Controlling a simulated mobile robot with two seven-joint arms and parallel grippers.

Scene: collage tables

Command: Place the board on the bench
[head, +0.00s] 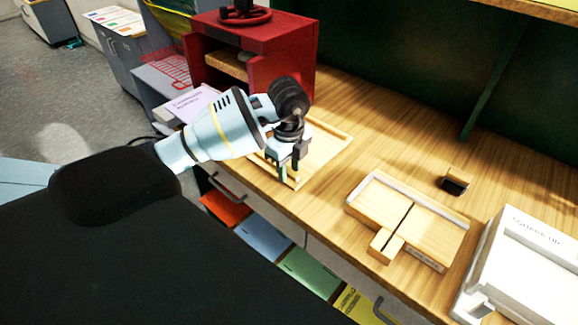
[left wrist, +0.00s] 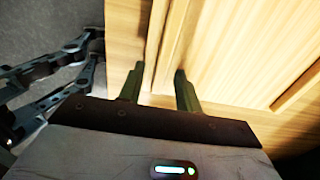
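A flat, light wooden board with a raised rim (head: 327,149) lies on the wooden bench (head: 345,105), near its front edge. My left gripper (head: 286,172) is over the board's near side, fingers pointing down. In the left wrist view the two fingers (left wrist: 160,80) stand apart, one on each side of a raised wooden strip (left wrist: 168,45) that looks like the board's rim. I see gaps beside the strip; whether a finger touches it I cannot tell. My right gripper is not in view in the head picture.
A red cabinet (head: 285,50) stands behind the gripper. To the right are a divided wooden tray (head: 370,191), a small dark-and-wood block (head: 456,181) and a white box (head: 520,265). Coloured drawers or folders (head: 262,238) sit below the bench edge. The bench between board and divided tray is clear.

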